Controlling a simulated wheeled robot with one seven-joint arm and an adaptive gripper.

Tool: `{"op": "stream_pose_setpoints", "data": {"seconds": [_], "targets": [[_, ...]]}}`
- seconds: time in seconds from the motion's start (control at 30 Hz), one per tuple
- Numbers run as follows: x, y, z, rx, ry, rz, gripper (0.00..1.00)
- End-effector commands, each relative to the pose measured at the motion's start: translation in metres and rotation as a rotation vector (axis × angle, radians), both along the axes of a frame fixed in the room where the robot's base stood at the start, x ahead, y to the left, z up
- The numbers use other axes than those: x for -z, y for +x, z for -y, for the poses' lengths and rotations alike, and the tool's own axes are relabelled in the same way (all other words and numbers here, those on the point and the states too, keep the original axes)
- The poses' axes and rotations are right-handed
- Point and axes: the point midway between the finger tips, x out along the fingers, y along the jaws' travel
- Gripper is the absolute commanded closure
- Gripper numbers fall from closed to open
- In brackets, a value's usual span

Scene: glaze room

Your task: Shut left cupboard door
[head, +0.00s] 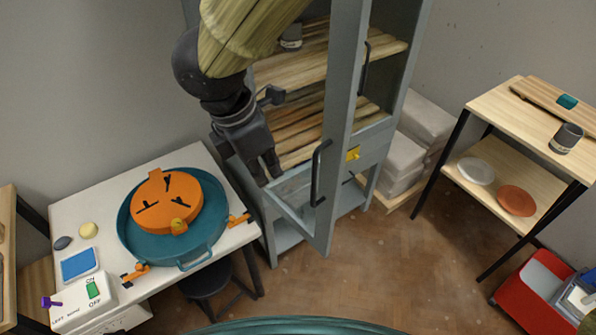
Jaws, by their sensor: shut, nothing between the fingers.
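The grey cupboard (388,152) stands against the back wall with wooden shelves inside. Its left door (341,100) stands ajar, swung out toward me, with a dark bar handle (320,172) near its free edge. The right side has another dark handle (364,68) and looks closed. My gripper (267,176) is shut and empty, pointing down to the left of the left door's handle, near the door's lower part. I cannot tell whether it touches the door. My arm hides the cupboard's upper left.
A white table (90,198) at left holds a teal basin (152,247) with an orange disc (161,208). A dark stool (208,282) stands below. White blocks (402,158) are stacked right of the cupboard. A wooden shelf unit (490,107) and red crate (517,289) stand right. Floor between is clear.

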Motion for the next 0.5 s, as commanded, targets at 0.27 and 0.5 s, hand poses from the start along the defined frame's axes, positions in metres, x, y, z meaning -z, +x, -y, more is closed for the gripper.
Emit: {"op": "stream_pose_setpoints", "data": {"seconds": [0.27,0.5], "targets": [[0.031,0.005,0.008,0.001,-0.005,-0.005,1.00],[0.067,0.010,0.015,-0.002,-0.004,-0.004,1.00]]}}
